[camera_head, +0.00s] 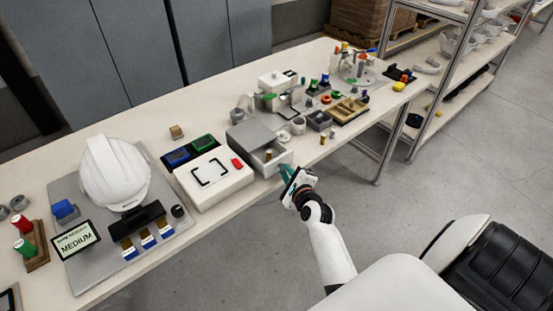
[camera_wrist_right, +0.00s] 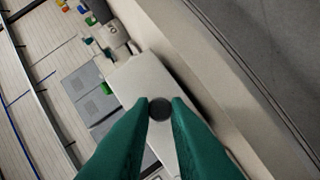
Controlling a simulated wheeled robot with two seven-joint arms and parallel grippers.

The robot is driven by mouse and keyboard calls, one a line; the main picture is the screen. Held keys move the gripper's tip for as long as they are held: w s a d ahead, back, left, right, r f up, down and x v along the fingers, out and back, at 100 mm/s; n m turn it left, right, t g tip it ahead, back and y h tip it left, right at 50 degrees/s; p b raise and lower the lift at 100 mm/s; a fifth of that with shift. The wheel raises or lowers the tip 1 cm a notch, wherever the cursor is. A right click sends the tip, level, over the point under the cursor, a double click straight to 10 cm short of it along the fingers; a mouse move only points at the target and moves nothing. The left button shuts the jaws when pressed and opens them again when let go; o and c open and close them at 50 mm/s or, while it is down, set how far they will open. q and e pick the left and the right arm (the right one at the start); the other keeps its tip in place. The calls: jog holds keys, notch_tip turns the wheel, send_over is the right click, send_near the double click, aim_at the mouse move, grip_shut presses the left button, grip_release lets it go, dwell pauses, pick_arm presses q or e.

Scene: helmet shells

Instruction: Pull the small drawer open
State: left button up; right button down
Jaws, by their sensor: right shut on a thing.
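The small drawer (camera_head: 281,160) belongs to a grey box (camera_head: 249,134) near the front edge of the table. It stands partly out of the box, and a small brownish item (camera_head: 268,155) shows inside it. My right gripper (camera_head: 287,172) is at the drawer's front, its green fingers beside the pale front face. In the right wrist view, the fingers (camera_wrist_right: 160,105) are shut on a dark round knob (camera_wrist_right: 160,110) in front of a pale flat panel (camera_wrist_right: 146,78). My left gripper is not in view.
A white case (camera_head: 212,180) with a red part lies left of the drawer box. A white helmet shell (camera_head: 115,173) stands on a grey board farther left. Small parts and a wooden tray (camera_head: 349,108) lie to the right. The floor (camera_head: 420,180) before the table is clear.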

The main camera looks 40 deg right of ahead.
jog(key=shift+s, duration=0.85)
jog(key=c, duration=1.4)
grip_release()
jog(key=v, duration=1.2)
